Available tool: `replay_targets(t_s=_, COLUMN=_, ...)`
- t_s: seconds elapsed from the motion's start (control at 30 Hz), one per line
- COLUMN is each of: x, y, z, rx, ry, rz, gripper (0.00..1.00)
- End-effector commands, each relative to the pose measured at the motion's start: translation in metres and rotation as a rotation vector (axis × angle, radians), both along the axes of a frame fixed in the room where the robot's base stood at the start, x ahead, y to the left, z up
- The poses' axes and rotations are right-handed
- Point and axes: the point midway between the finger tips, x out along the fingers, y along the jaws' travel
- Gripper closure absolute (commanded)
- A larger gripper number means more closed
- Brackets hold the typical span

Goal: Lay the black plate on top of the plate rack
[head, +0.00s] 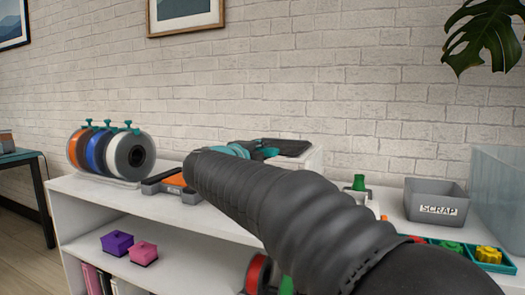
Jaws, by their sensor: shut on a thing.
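The black plate (288,146) lies roughly flat over a white box-like stand (314,161), which looks like the plate rack, on the shelf top near the wall. My gripper (266,152), with teal and dark parts, is shut on the near left edge of the plate. My arm's dark ribbed sleeve hides most of the gripper and the front of the rack. I cannot tell whether the plate touches the rack or is just above it.
Left of my arm are an orange-and-black item (172,183) and several filament spools (128,155). To the right are a green-topped item (359,183), a grey SCRAP bin (437,200), a clear bin (498,190) and a tray of coloured parts (488,255). The brick wall stands close behind.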

Motion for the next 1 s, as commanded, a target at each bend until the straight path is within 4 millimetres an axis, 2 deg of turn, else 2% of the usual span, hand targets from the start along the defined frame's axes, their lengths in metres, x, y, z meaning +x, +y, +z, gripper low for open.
replay_targets(t_s=0.37, x=-0.0001, y=-0.0001, z=0.0007, rx=0.000, ry=-0.001, rz=0.000, gripper=1.00)
replay_targets(t_s=0.4, x=-0.0001, y=-0.0001, z=0.0007, rx=0.000, ry=-0.001, rz=0.000, gripper=0.78)
replay_targets(t_s=0.5, x=-0.0001, y=-0.0001, z=0.0007, rx=0.000, ry=-0.001, rz=0.000, gripper=0.53)
replay_targets(t_s=0.73, x=-0.0001, y=0.0000, z=0.0004, rx=0.000, ry=0.000, rz=0.000, gripper=0.51)
replay_targets(t_s=0.93, x=0.0000, y=0.0000, z=-0.0002, rx=0.000, ry=0.000, rz=0.000, gripper=0.01)
replay_targets(t_s=1.0, x=0.0000, y=0.0000, z=-0.0001, rx=0.000, ry=0.000, rz=0.000, gripper=0.00)
